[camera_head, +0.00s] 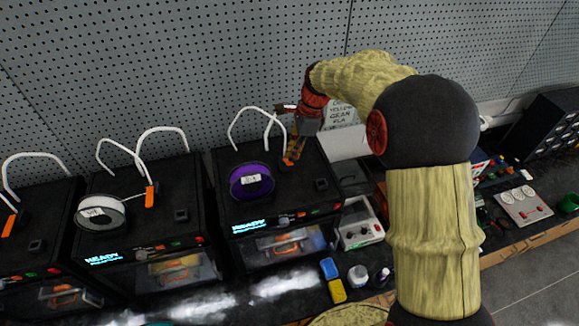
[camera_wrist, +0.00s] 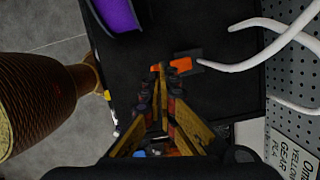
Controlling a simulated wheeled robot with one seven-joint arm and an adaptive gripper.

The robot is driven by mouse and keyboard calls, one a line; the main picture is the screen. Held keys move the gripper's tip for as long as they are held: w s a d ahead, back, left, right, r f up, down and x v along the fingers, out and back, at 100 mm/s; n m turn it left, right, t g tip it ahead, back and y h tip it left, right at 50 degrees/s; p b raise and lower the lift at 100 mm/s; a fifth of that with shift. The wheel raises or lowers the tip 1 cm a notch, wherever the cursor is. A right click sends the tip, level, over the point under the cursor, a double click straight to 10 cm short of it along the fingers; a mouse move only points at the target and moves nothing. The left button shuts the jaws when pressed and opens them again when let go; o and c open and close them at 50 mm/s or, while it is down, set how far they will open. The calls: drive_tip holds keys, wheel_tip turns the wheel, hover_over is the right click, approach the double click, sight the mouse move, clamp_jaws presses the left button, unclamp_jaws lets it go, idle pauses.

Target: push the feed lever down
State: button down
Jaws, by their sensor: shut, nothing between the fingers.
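An orange feed lever (camera_wrist: 182,64) sits on top of the black right-hand printer (camera_head: 223,168), by the end of a white tube. In the head view, part of this orange lever (camera_head: 288,161) shows under my gripper (camera_head: 293,150). My gripper points down over the printer top. In the wrist view, my gripper (camera_wrist: 162,76) is shut and empty, its fingertips at the lever's left part. I cannot tell whether they touch it. The fingers hide some of the lever. The middle printer has a similar orange lever (camera_head: 150,196), which stands upright.
A purple spool (camera_head: 240,192) stands left of my gripper and shows in the wrist view (camera_wrist: 119,14). White tubes (camera_head: 238,122) arch behind it. A white-spool printer (camera_head: 185,195) stands to the left. A pegboard wall (camera_head: 220,60) is behind. A small control box (camera_head: 360,234) stands right.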

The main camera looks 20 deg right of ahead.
drive_tip(key=shift+f, duration=0.25)
drive_tip(key=shift+f+b, duration=0.85)
drive_tip(key=shift+f, duration=0.9)
drive_tip(key=shift+d+r+p, duration=0.3)
drive_tip(key=shift+d, duration=0.05)
drive_tip(key=shift+s+d+r+p, duration=0.1)
drive_tip(key=shift+d+r+p, duration=0.1)
drive_tip(key=shift+d, duration=0.4)
drive_tip(key=shift+s+d+r+p, duration=0.1)
drive_tip(key=shift+d+r+p, duration=0.1)
drive_tip(key=shift+d, duration=0.4)
drive_tip(key=shift+a+f, duration=0.1)
drive_tip(key=shift+a, duration=0.05)
drive_tip(key=v, duration=1.2)
